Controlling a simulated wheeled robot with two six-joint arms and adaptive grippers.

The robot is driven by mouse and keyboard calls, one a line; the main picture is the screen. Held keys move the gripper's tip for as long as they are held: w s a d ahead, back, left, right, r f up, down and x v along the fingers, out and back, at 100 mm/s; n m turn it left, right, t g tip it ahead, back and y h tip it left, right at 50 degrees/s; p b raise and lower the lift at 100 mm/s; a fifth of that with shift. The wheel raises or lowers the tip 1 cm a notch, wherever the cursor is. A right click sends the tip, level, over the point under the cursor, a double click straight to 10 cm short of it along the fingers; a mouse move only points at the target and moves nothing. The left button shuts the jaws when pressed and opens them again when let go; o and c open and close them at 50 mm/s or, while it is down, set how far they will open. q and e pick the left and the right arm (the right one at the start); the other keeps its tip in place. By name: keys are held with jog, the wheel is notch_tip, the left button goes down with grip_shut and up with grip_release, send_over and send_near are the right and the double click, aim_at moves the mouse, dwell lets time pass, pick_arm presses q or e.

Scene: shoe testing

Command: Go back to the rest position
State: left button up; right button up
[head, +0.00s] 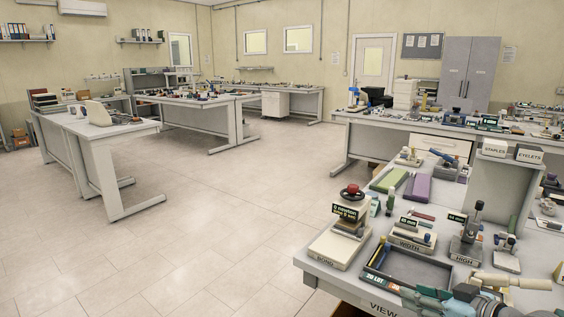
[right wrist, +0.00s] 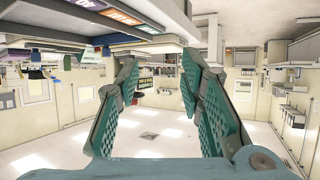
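My right gripper (head: 418,299) is at the bottom right of the head view, in front of the near workbench (head: 335,278), with its teal fingers pointing left. In the right wrist view its two padded fingers (right wrist: 160,85) are spread apart with nothing between them. The room and floor show through the gap. That view looks upside down, with the bench edge and its labels at the top. My left gripper is not in view.
The bench holds a black tray (head: 435,283), a BOND press (head: 335,248), a WIDTH gauge (head: 412,243) and a HIGH gauge (head: 466,245). A grey shelf unit (head: 498,188) stands behind. Open floor (head: 200,235) lies to the left, with other workbenches (head: 188,102) further back.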

jog(key=s+a+f+g+h, duration=0.1)
jog(key=s+a+f+g, duration=0.15)
jog(key=s+f, duration=0.45)
jog(key=s+a+f+g+h, duration=0.2)
jog(key=s+a+f, duration=0.3)
jog(key=f, duration=0.5)
jog(key=s+d+f+m+g+h, duration=0.1)
jog(key=s+f+m+g+h, duration=0.1)
jog(key=s, duration=0.7)
jog(key=s+d+f+m+g+h, duration=0.1)
jog(key=s+f+m, duration=0.1)
jog(key=s, duration=0.7)
notch_tip(320, 180, down, 21)
jog(key=s+d+g, duration=0.2)
jog(key=s, duration=0.1)
jog(key=s+f+m, duration=0.1)
jog(key=s+f, duration=1)
jog(key=s, duration=0.2)
jog(key=shift+d+f+g+h, duration=0.25)
jog(key=shift+f+g+h, duration=0.05)
jog(key=shift+f+g, duration=0.05)
